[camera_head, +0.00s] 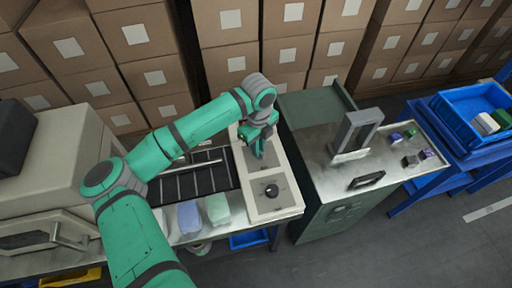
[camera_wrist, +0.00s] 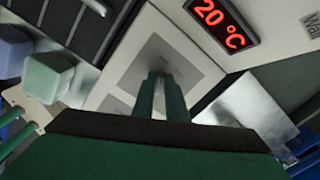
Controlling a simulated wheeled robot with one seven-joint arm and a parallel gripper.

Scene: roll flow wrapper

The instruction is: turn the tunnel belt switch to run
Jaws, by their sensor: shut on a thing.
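A cream control panel (camera_head: 285,207) stands at the right end of the dark slatted belt (camera_head: 190,180). A black round knob (camera_head: 271,190) sits on the panel's near grey plate. My gripper (camera_head: 258,148) is over the panel's far grey plate, pointing down. In the wrist view, my gripper's fingers (camera_wrist: 163,88) are close together, shut on a small switch knob at the plate. The knob is mostly hidden between the fingers, so its setting and any label cannot be read. The grey plate (camera_wrist: 160,50) shows around the fingertips.
A red "20 °C" display (camera_wrist: 221,20) is near the fingers. Pale blue (camera_head: 189,217) and pale green (camera_head: 217,208) blocks lie in front of the belt. A green cabinet (camera_head: 310,215) with an upright grey frame (camera_head: 345,150) stands at right. Stacked cartons (camera_head: 225,65) line the back.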

